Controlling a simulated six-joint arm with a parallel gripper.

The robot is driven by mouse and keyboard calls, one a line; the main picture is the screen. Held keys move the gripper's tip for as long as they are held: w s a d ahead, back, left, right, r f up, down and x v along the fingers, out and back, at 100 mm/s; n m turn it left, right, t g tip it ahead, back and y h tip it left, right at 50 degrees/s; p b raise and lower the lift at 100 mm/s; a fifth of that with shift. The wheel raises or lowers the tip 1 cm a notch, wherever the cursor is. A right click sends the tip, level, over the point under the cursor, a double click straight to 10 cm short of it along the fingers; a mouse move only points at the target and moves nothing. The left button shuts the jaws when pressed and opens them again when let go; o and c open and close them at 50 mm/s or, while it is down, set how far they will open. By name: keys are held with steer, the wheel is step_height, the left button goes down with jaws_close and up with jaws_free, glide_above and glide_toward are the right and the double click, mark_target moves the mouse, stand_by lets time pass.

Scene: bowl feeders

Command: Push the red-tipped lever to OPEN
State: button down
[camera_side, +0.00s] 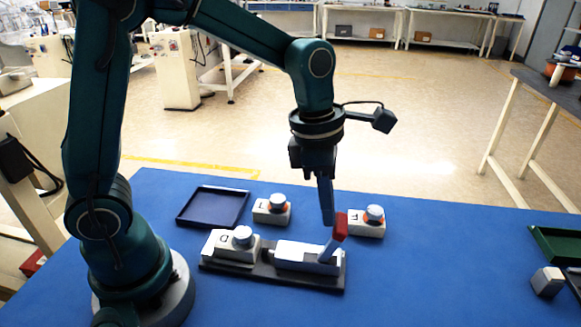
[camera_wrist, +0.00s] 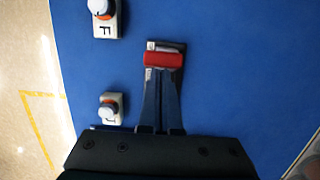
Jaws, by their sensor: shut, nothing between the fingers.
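The lever's red tip (camera_side: 340,227) tops a short grey arm that rises, leaning right, from a grey housing (camera_side: 296,256) on a dark base plate (camera_side: 320,284). In the wrist view the red tip (camera_wrist: 163,60) lies just beyond my fingertips. My gripper (camera_side: 328,222) points down, shut and empty, with its fingertips close against the left side of the red tip. I cannot tell whether they touch. The wrist view also shows my gripper (camera_wrist: 163,74), its fingers covering most of the housing. No OPEN marking is readable.
A white block with a round knob (camera_side: 230,246) sits on the plate's left end. Two similar knob blocks stand behind, one at centre (camera_side: 272,213) and one marked F (camera_side: 367,226). A dark tray (camera_side: 213,206) is at back left. A small grey block (camera_side: 547,282) and green tray (camera_side: 556,246) are far right.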

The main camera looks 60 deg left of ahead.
steer(key=shift+w+d+f, duration=0.2)
steer(key=shift+w+d, duration=0.75)
steer(key=shift+d, duration=0.05)
steer(key=shift+w+d+f, duration=0.25)
steer(key=shift+w+d, duration=0.05)
steer(key=shift+d, duration=0.15)
steer(key=shift+f, duration=0.1)
steer(key=s+a+r, duration=0.2)
steer(key=s+a, duration=0.1)
steer(key=s, duration=0.1)
steer(key=w+d+r, duration=0.4)
steer(key=w+r, duration=0.1)
steer(key=r, duration=0.2)
steer(key=shift+w+d+g, duration=0.15)
steer(key=shift+d+g, duration=0.1)
steer(key=shift+g, duration=0.15)
steer(key=shift+r, duration=0.1)
